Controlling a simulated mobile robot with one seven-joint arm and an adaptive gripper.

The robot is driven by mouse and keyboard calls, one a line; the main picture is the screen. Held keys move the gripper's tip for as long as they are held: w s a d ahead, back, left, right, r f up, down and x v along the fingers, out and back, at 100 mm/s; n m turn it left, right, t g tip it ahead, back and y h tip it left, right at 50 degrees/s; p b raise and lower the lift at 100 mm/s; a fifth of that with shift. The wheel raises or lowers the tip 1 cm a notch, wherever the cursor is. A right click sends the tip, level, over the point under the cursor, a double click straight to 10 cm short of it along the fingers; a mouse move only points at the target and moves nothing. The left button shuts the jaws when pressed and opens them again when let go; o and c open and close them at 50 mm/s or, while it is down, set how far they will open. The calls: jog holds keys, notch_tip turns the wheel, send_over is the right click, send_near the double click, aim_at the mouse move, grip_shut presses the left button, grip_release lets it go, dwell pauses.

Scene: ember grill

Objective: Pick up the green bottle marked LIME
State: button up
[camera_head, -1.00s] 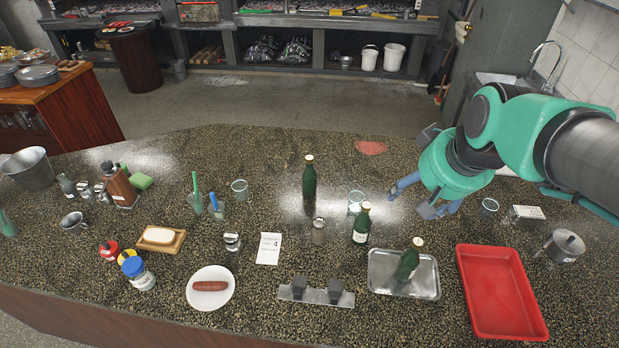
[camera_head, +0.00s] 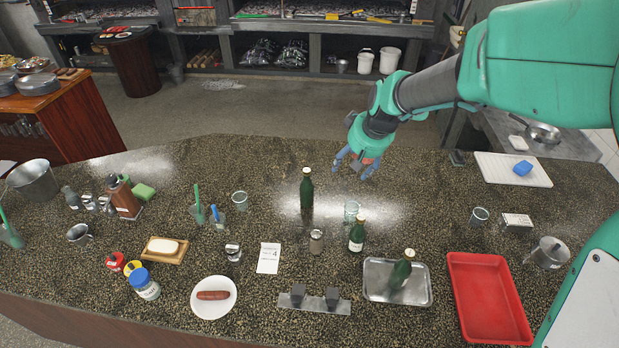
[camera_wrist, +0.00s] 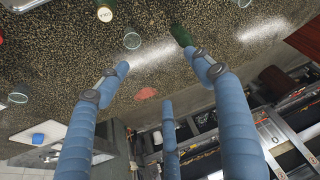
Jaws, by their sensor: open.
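Three green bottles stand upright on the speckled counter. The far bottle (camera_head: 307,190) is near the counter's middle, with no readable label. The middle bottle (camera_head: 356,236) has a pale label too small to read. The third bottle (camera_head: 402,270) stands in a metal tray (camera_head: 376,294). My gripper (camera_head: 356,172) is open and empty, near the counter's far edge, right of the far bottle and apart from it. In the wrist view its blue fingers (camera_wrist: 158,68) are spread. A green bottle (camera_wrist: 182,36) shows by one fingertip; a bottle cap (camera_wrist: 105,14) with unreadable marks shows at the top.
A glass (camera_head: 351,210) stands just behind the middle bottle and a shaker (camera_head: 316,242) to its left. A red tray (camera_head: 486,300) lies at the right. A card (camera_head: 268,258) and a plate with a sausage (camera_head: 213,297) are at the left. Counter left of the far bottle is fairly clear.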

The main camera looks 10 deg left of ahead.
jog(key=w+a+f+n+p, duration=0.1)
jog(key=w+a+f+p, duration=0.2)
jog(key=w+a+f, duration=0.45)
jog(key=n+p, duration=0.1)
jog(key=p, duration=0.1)
send_near(309, 184)
jog(key=shift+w+d+f+g, duration=0.1)
jog(key=shift+w+f+g, duration=0.3)
jog(key=shift+w, duration=0.1)
jog(key=shift+f, duration=0.15)
jog(key=shift+p+x, duration=0.7)
jog(key=shift+x, duration=3.3)
jog(key=shift+w, duration=0.1)
jog(key=shift+a+p+x, duration=0.1)
jog(key=shift+p+x, duration=0.1)
jog(key=shift+x, duration=1.15)
jog(key=shift+a+p+x, duration=0.15)
jog(key=shift+x, duration=1.25)
jog(key=c, duration=1.5)
